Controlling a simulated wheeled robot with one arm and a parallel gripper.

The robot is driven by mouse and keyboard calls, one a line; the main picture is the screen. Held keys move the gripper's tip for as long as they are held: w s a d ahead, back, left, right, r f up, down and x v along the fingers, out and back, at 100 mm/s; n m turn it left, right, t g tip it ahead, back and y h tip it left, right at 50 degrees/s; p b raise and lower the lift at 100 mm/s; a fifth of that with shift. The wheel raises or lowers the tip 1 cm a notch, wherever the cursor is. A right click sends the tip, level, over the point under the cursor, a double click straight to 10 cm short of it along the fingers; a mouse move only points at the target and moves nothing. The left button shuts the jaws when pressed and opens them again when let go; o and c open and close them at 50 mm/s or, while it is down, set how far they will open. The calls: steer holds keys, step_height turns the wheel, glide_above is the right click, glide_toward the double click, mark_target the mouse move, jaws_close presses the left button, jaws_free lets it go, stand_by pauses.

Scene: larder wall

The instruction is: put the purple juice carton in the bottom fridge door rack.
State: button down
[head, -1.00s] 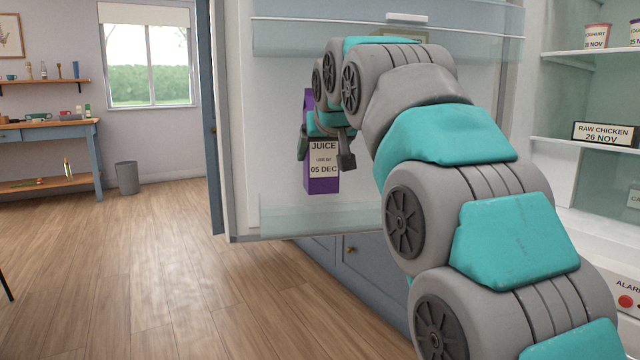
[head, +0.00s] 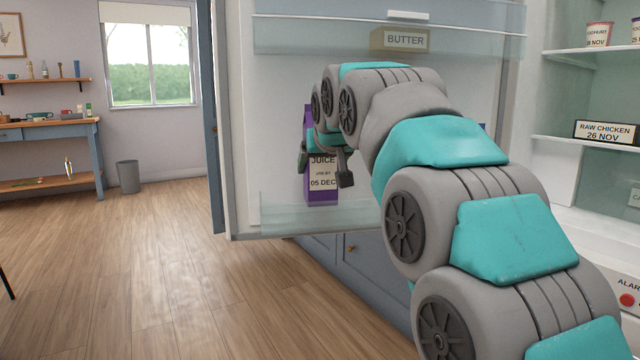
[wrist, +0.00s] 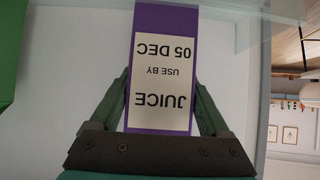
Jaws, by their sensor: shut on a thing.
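The purple juice carton (head: 322,190) has a white label reading "JUICE, USE BY 05 DEC". It is upright in the head view, its lower end behind the clear front of the bottom fridge door rack (head: 285,215). My gripper (head: 326,165) is shut on the carton's upper part. In the wrist view the carton (wrist: 162,75) stands between the two fingers, its label upside down. Whether its base touches the rack floor cannot be told.
A butter box (head: 404,40) sits in the upper door rack (head: 300,35). A green thing (wrist: 10,50) shows at the left edge of the wrist view. A raw chicken pack (head: 603,132) and yoghurt pots (head: 599,35) stand on fridge shelves at right. My arm hides part of the door.

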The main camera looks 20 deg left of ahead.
mark_target(323, 174)
steer(key=shift+f, duration=1.3)
steer(key=shift+w+a+f, duration=0.15)
steer(key=shift+f, duration=0.3)
steer(key=shift+f, duration=0.2)
jaws_free()
steer(key=shift+r, duration=0.1)
steer(key=shift+s+d+r, duration=0.25)
steer(key=shift+s+r, duration=0.1)
steer(key=v, duration=1.1)
